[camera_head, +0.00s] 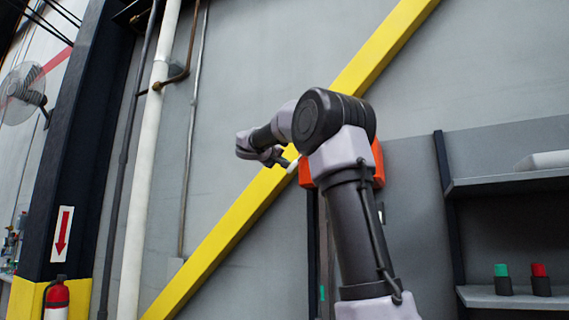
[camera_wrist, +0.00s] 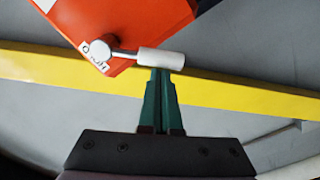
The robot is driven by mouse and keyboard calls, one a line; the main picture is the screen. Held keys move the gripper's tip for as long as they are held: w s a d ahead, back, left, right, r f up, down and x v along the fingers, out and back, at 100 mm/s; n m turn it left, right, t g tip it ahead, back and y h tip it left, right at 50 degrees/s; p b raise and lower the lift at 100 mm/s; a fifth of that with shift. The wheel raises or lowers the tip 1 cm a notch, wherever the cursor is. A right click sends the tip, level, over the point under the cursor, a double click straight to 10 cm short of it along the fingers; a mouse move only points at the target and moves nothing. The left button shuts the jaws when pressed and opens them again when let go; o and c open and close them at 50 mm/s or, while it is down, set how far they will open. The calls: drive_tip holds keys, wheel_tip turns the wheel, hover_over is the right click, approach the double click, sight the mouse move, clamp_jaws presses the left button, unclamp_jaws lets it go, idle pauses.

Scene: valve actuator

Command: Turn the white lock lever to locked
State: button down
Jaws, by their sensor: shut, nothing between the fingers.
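The orange actuator box (camera_head: 379,165) shows partly behind my arm in the head view. It also shows at the top left of the wrist view (camera_wrist: 130,22). The white lock lever (camera_wrist: 161,61) has a round pivot on the box face, a thin metal rod and a white cylindrical grip pointing right. Its white grip also shows at the box's left side in the head view (camera_head: 292,165). My gripper (camera_wrist: 163,72) is shut and empty, its green fingertips at the lower edge of the grip. I cannot tell whether they touch. The label by the pivot is partly covered and hard to read.
A yellow diagonal beam (camera_wrist: 60,65) runs behind the lever, against a grey wall. Grey shelves (camera_head: 510,182) stand on the right, holding a green and a red button-like item. Pipes and a fire extinguisher (camera_head: 57,298) are on the left. Space left of the box looks free.

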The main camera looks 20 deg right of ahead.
sight(293, 169)
drive_tip(key=shift+s+d+f+n, duration=0.25)
drive_tip(key=shift+f+n, duration=0.15)
drive_tip(key=shift+n, duration=0.3)
drive_tip(key=shift+s+d+f+n, duration=0.25)
drive_tip(key=shift+f+n, duration=0.15)
drive_tip(key=shift+n, duration=0.3)
drive_tip(key=n, duration=0.1)
drive_tip(key=s+d+f+n, duration=0.1)
drive_tip(key=n, duration=0.1)
drive_tip(key=shift+s+f+n, duration=0.2)
drive_tip(key=shift+s+n, duration=0.1)
drive_tip(key=shift+s+d+f, duration=0.1)
drive_tip(key=shift+s+d, duration=0.1)
drive_tip(key=shift+s, duration=0.1)
